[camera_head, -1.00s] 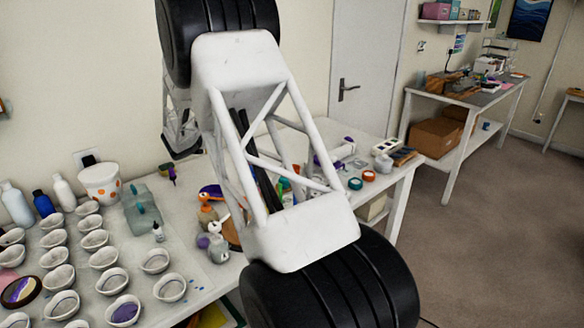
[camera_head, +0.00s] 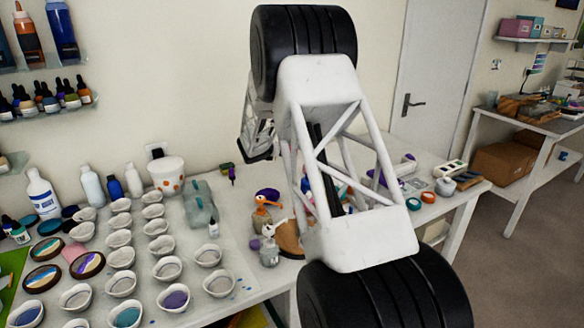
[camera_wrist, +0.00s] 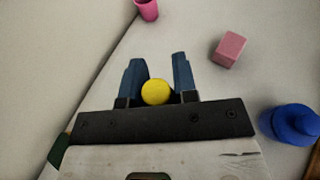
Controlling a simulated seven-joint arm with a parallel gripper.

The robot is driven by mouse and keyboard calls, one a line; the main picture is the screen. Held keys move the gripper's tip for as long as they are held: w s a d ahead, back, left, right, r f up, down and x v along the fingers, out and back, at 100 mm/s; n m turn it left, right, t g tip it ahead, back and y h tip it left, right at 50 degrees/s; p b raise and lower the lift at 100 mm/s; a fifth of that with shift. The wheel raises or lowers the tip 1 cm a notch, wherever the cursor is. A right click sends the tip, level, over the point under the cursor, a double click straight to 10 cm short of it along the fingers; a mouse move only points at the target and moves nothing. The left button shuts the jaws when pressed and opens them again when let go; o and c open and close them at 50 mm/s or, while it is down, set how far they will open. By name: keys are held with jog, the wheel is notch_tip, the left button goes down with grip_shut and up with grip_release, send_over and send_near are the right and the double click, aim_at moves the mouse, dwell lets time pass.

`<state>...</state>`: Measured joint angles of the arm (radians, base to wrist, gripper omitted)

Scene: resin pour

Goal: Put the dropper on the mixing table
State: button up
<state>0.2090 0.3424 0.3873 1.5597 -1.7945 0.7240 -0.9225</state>
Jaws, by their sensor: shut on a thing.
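My gripper (camera_wrist: 160,80) is shut, with a round yellow thing, apparently the dropper (camera_wrist: 156,92) seen end-on, between its blue fingers. Its full shape does not show. In the head view my gripper (camera_head: 257,145) hangs at the end of my arm, near the wall behind the table, and what it holds is too small to make out. The long white table (camera_head: 262,284), which appears to be the mixing table, carries rows of small white cups (camera_head: 166,268) on its left part. My arm hides part of its middle.
A white pot (camera_head: 166,174), a teal container (camera_head: 200,208) and several bottles (camera_head: 92,187) stand along the back. The wrist view shows a pink block (camera_wrist: 229,49), a pink cup (camera_wrist: 147,9) and a blue object (camera_wrist: 291,124).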

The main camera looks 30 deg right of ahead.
jog(key=shift+f, duration=1.8)
jog(key=shift+f, duration=1.9)
jog(key=o, duration=0.9)
jog(key=shift+f, duration=0.1)
jog(key=v, duration=1.2)
